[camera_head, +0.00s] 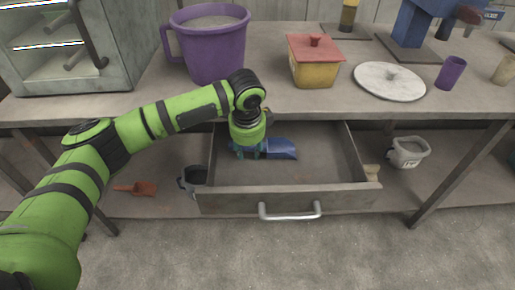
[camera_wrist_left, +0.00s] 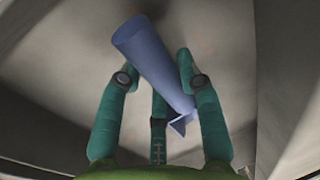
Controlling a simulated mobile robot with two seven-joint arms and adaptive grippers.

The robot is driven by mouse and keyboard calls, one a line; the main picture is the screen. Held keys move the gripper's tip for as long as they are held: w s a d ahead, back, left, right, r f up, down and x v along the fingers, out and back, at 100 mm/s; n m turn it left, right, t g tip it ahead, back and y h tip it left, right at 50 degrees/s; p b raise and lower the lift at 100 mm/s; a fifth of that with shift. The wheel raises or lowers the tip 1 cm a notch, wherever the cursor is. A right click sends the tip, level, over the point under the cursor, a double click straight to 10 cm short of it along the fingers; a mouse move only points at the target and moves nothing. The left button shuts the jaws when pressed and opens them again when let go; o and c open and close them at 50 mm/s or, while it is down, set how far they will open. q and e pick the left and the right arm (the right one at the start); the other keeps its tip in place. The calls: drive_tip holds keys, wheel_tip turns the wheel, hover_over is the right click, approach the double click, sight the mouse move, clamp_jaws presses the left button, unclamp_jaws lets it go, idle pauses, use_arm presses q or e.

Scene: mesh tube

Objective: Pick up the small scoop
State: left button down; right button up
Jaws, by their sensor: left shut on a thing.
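A blue scoop (camera_head: 281,149) is inside the open drawer (camera_head: 325,165), towards its back left. In the left wrist view the blue scoop (camera_wrist_left: 148,52) runs slantwise between the fingers, with its wide end away from my palm. My left gripper (camera_head: 248,152) reaches down into the drawer from the left and is shut on the blue scoop; its green fingers (camera_wrist_left: 160,78) show on both sides of it. Whether the scoop touches the drawer floor is hard to tell. A red scoop (camera_head: 137,188) lies on the lower shelf, left of the drawer. My right gripper is not in view.
A purple mug (camera_head: 213,55), a yellow box with a red lid (camera_head: 314,65), a round white lid (camera_head: 389,83) and a purple cup (camera_head: 450,73) stand on the table above. A dark mug (camera_head: 190,179) and a white pot (camera_head: 408,152) flank the drawer below. The drawer's right side is bare.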

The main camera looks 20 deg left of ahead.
use_arm(q)
wheel_tip(320, 180, up, 4)
drive_tip(key=shift+w+r+p, duration=0.1)
drive_tip(key=shift+r+p, duration=0.1)
drive_tip(key=shift+p, duration=0.1)
drive_tip(key=s+d+r, duration=0.6)
drive_tip(key=s+d, duration=0.1)
drive_tip(key=d, duration=0.2)
drive_tip(key=shift+d+r+p, duration=0.2)
drive_tip(key=shift+r+p, duration=0.1)
drive_tip(key=shift+p, duration=0.15)
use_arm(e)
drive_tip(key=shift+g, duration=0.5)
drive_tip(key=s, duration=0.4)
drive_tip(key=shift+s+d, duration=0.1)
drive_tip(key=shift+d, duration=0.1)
use_arm(q)
drive_tip(key=shift+s, duration=0.1)
